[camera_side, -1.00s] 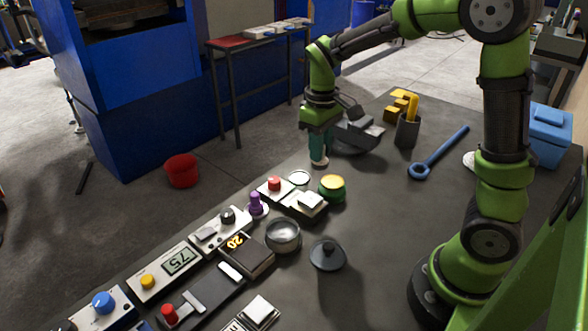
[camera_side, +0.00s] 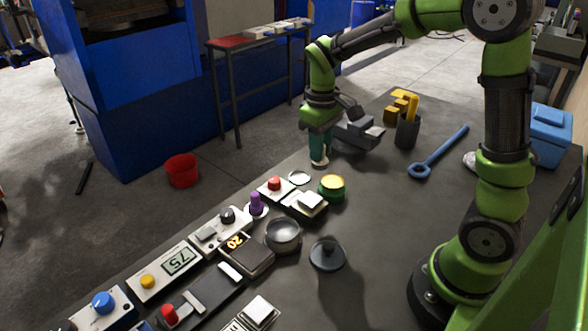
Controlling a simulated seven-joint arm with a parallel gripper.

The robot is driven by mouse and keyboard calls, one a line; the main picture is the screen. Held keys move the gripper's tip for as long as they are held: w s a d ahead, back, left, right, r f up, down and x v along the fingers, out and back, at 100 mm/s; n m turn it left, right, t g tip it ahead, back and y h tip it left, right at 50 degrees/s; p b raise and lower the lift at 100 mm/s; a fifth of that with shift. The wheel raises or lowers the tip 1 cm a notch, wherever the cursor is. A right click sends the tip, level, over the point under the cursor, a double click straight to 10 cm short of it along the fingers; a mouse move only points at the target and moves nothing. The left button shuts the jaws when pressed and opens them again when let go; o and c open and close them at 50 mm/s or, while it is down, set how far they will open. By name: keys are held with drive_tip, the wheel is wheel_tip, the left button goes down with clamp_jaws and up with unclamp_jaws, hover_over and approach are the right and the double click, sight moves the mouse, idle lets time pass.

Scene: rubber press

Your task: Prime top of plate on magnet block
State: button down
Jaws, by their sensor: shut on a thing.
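My gripper (camera_side: 320,140) points down near the far left edge of the dark table. It is shut on a small teal bottle or brush-like thing with a pale tip (camera_side: 319,161); I cannot tell which. The tip is at or just above the table. A grey block with a plate-like piece (camera_side: 360,133) stands just right of my gripper; it may be the magnet block with the plate, and my gripper partly hides it.
A metal bowl (camera_side: 283,236) and a dark lid (camera_side: 329,254) lie nearer.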

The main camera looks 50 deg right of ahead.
sight(319, 169)
drive_tip(key=shift+f, duration=0.1)
drive_tip(key=shift+f, duration=3.05)
drive_tip(key=shift+a+f, duration=0.6)
drive_tip(key=shift+f, duration=0.15)
drive_tip(key=shift+a+f, duration=0.1)
drive_tip(key=shift+a, duration=2.55)
drive_tip(key=d, duration=0.6)
drive_tip(key=shift+d, duration=0.3)
drive_tip(key=shift+r, duration=4.05)
